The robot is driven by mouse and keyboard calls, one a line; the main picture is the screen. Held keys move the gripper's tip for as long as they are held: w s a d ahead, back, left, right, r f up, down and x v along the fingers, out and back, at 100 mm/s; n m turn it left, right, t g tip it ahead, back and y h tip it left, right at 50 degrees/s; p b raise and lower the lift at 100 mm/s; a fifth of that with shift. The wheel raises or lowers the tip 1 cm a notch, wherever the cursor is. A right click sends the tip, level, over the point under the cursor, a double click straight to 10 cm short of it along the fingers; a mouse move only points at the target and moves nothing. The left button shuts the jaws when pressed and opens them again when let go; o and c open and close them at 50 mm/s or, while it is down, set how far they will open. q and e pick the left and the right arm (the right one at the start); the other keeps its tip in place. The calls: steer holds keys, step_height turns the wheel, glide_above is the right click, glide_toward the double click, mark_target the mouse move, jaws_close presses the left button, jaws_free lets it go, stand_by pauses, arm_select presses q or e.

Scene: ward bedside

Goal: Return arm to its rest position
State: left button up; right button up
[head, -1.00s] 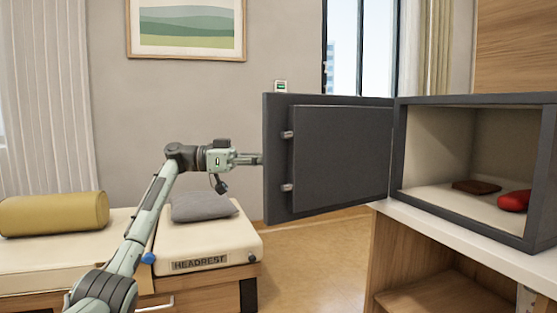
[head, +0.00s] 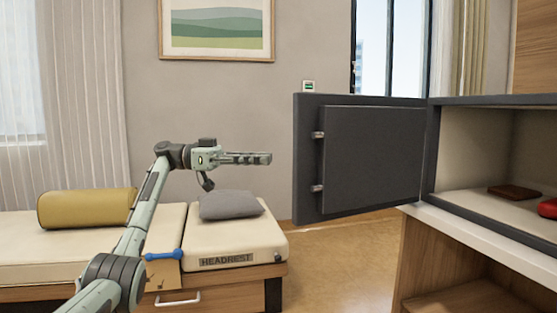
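My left arm rises from the bottom left of the head view. Its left gripper (head: 262,158) points right, level, in front of the wall and above the bed. Its tip stands a little left of the free edge of the dark grey safe door (head: 372,155), with a visible gap. The fingers look close together, but they are seen from the side, so their opening is unclear. Nothing shows held in them. The door stands wide open from the safe (head: 480,218). My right gripper is not in view.
Inside the safe lie a brown wallet-like item (head: 514,192) and a red item (head: 548,207). The safe stands on a white-topped wooden cabinet (head: 465,238). Below my arm are the bed headrest (head: 235,243), a grey pillow (head: 230,205), a yellow bolster (head: 87,208) and a blue-ended bar (head: 163,256).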

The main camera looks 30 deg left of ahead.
arm_select(q)
steer(key=shift+s+a, duration=0.2)
steer(key=shift+a, duration=0.2)
